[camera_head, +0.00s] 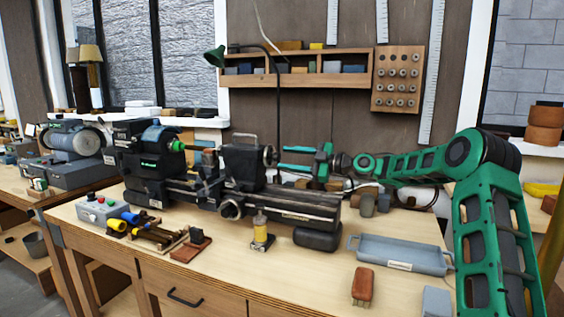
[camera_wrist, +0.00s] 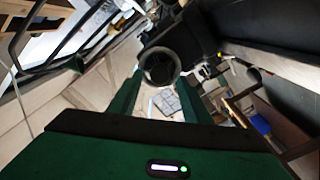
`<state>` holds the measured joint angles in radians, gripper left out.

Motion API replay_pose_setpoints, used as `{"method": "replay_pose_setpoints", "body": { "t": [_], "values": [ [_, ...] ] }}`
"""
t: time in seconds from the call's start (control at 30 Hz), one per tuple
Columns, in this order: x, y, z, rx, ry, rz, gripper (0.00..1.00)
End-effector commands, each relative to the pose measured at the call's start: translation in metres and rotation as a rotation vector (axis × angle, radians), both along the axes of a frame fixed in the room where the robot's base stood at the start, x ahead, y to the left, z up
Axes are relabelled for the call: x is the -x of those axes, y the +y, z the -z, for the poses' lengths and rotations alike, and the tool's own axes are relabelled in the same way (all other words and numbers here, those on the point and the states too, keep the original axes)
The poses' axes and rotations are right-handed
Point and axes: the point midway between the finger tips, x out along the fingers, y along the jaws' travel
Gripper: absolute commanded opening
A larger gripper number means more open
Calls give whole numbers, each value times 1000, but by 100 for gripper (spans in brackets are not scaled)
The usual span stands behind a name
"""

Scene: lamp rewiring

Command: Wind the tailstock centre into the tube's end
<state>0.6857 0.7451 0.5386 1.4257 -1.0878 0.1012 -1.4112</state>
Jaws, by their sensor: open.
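The tailstock (camera_head: 245,165) is a dark block on the lathe bed, with a round handwheel (camera_head: 269,156) on its right side. My gripper (camera_head: 281,158) is open, its two green fingers pointing left at the handwheel from close by. The tube and the tailstock centre are too small to make out between headstock and tailstock.
The lathe bed (camera_head: 295,203) runs below my gripper. A wall shelf (camera_head: 340,80) and a drilled wooden block (camera_head: 398,80) hang behind.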

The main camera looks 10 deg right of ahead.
Motion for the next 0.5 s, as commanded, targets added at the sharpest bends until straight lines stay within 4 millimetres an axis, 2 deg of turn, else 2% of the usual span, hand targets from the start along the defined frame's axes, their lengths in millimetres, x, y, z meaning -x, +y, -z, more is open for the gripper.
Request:
{"method": "replay_pose_setpoints", "body": {
  "t": [0.2,0.5],
  "values": [
    [-13,18,0,0,0,0,44],
    [-16,21,0,0,0,0,44]
  ]
}}
